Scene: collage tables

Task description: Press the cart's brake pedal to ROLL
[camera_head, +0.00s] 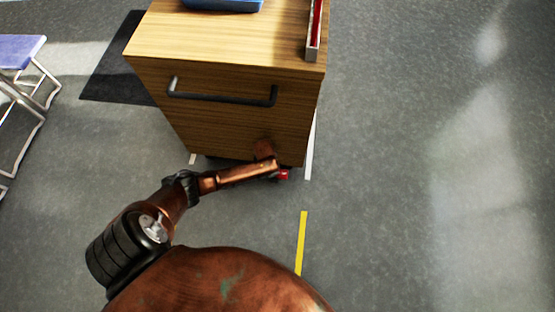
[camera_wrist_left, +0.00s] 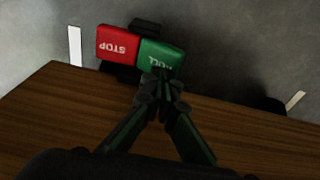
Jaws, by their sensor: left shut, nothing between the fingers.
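The cart (camera_head: 225,120) is a wood-grain cabinet with a dark bar handle (camera_head: 222,99) on its front. Its brake pedal sits low at the base, with a red STOP half (camera_wrist_left: 118,43) and a green ROLL half (camera_wrist_left: 163,52) side by side in the left wrist view. In the head view only a bit of the red half (camera_head: 284,175) shows beside my arm; the green half is hidden. My left gripper (camera_wrist_left: 161,82) is shut and empty, its fingertips over the lower edge of the green half, partly covering the ROLL lettering. I cannot tell whether they touch it. My right gripper is out of view.
A blue tray (camera_head: 222,5) and a narrow box with red inside (camera_head: 314,30) lie on the cart top. A dark mat (camera_head: 112,75) lies left of the cart, and a blue-topped stool (camera_head: 20,52) stands farther left. The floor to the right is clear.

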